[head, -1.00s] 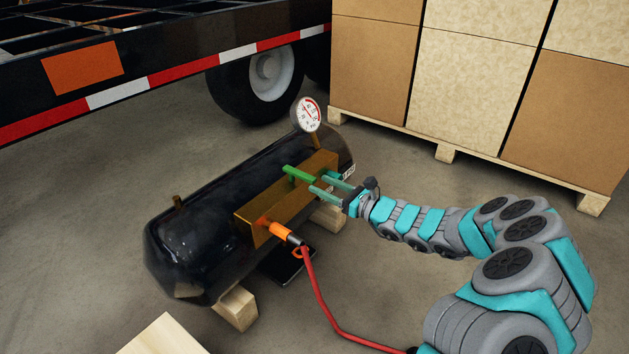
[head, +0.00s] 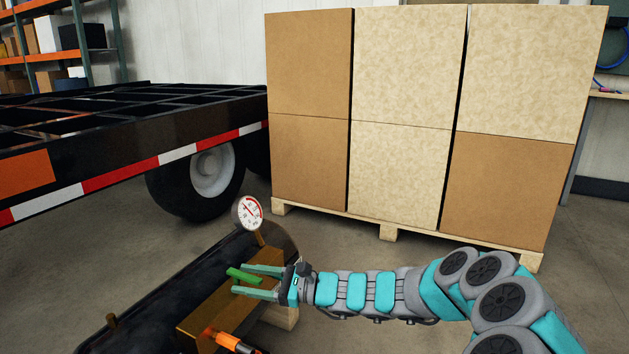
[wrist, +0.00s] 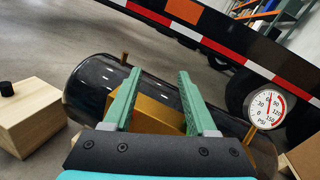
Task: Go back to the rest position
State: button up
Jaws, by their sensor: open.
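My gripper (head: 240,279) is open, with its two teal fingers spread beside the brass block (head: 205,322) on the black air tank. A green handle (head: 242,275) sticks out from the block, and its end appears between the fingers in the head view. I cannot tell whether they touch. In the wrist view my gripper (wrist: 159,76) has the brass block (wrist: 157,118) behind its fingers, and no green handle shows there. The black tank (head: 160,292) lies low in the head view, its lower part cut off. My arm reaches in from the lower right.
A pressure gauge (head: 247,213) stands on the tank close to my gripper. An orange fitting (head: 225,340) is on the block. Stacked boxes on a pallet (head: 390,232) stand behind my arm. A trailer (head: 120,165) is at the left. A wooden block (wrist: 35,118) shows in the wrist view.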

jog(key=s+d+r+n+g+h+p, duration=0.1)
jog(key=s+r+n+g+h, duration=0.4)
jog(key=s, duration=0.6)
jog(key=s+d+r+n+g+h+p, duration=0.1)
jog(key=s+r+n+g+p, duration=0.1)
jog(key=s+n, duration=0.7)
jog(key=s+d+f+n+h+p, duration=0.1)
jog(key=s+d+h, duration=0.3)
jog(key=d, duration=0.5)
jog(key=s+d+f+t+h+p, duration=0.1)
jog(key=s+d+h, duration=0.3)
jog(key=s+d, duration=0.5)
jog(key=s+d+f+n+t+h+p, duration=0.1)
jog(key=s+d+h, duration=0.2)
jog(key=s+d, duration=0.3)
jog(key=d, duration=0.4)
jog(key=shift+s+d+f+n+h, duration=0.2)
jog(key=shift+d+n+h, duration=0.1)
jog(key=shift+h, duration=0.1)
